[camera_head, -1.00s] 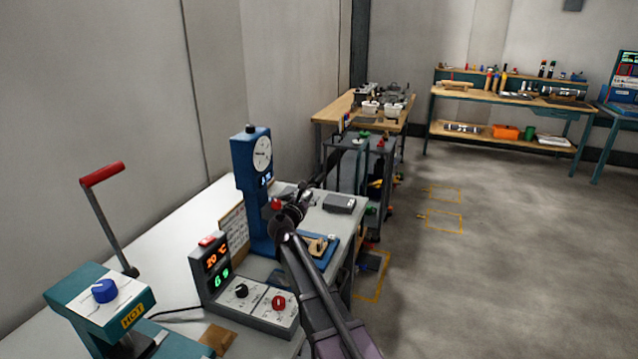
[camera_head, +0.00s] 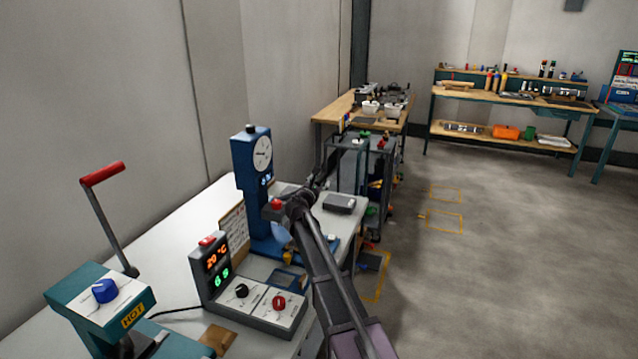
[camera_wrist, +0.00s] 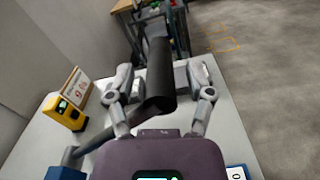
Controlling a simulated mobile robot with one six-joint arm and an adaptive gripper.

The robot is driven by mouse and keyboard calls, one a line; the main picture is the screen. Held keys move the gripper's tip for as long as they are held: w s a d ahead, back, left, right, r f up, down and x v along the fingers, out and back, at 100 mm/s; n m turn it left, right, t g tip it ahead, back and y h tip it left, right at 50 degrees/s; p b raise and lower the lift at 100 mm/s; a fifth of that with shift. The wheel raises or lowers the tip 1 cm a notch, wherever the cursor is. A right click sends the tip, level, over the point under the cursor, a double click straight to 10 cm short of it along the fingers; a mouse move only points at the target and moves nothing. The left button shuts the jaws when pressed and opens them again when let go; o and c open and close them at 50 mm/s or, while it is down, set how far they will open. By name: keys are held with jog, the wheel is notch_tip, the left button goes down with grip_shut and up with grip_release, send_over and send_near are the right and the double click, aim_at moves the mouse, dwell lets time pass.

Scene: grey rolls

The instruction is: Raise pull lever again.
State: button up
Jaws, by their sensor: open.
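The blue tester (camera_head: 252,190) with a round dial stands on the white bench in the head view. In the wrist view a thick black lever grip (camera_wrist: 158,75) lies between the two fingers of my gripper (camera_wrist: 160,88).
A control box (camera_head: 250,295) with lit digits and knobs is in front of the tester. A teal press (camera_head: 100,300) with a raised red-handled lever is at left. In the wrist view a yellow device (camera_wrist: 64,113) sits left of the grip. Open floor lies right.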

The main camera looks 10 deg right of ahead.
grip_shut()
jog(key=shift+a+r, duration=0.1)
